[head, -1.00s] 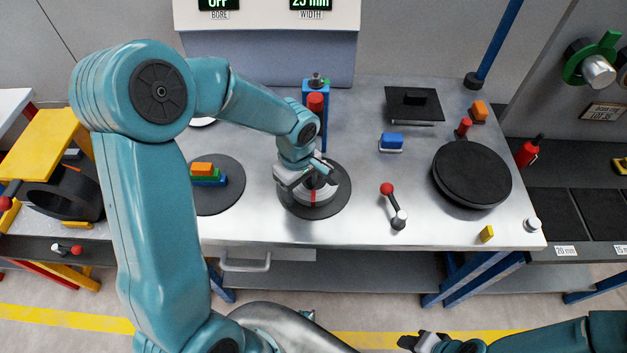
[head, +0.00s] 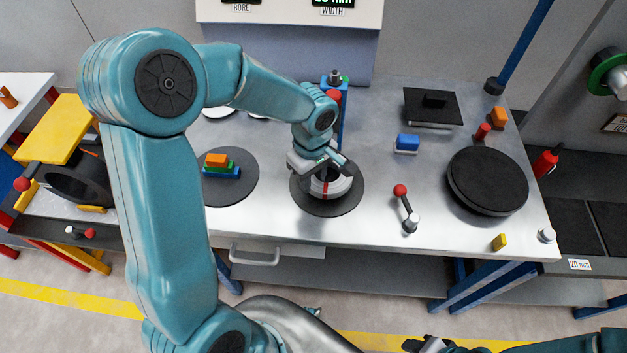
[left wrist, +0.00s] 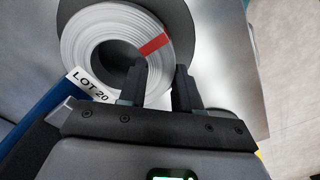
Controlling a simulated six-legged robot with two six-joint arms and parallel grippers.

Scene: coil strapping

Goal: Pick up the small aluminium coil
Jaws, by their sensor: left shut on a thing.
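The small aluminium coil (head: 330,184) is a silver-white ring with a red band. It sits at a dark round pad (head: 328,208) on the steel bench, partly hidden by my gripper in the head view. My left gripper (head: 322,166) is at the coil from above. In the left wrist view the coil (left wrist: 80,38) shows its wound face and dark bore, and my left gripper (left wrist: 163,84) is shut on the coil's wall, one finger in the bore and one outside. My right gripper (head: 428,345) is at the bottom edge, its fingers too small to judge.
A second round pad (head: 245,190) holds stacked coloured blocks (head: 220,166). A thick black disc (head: 487,181) lies at the right, near a red-knobbed lever (head: 405,208). A blue post (head: 334,82) stands behind the coil. A label reading LOT 20 (left wrist: 92,85) is beside the coil.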

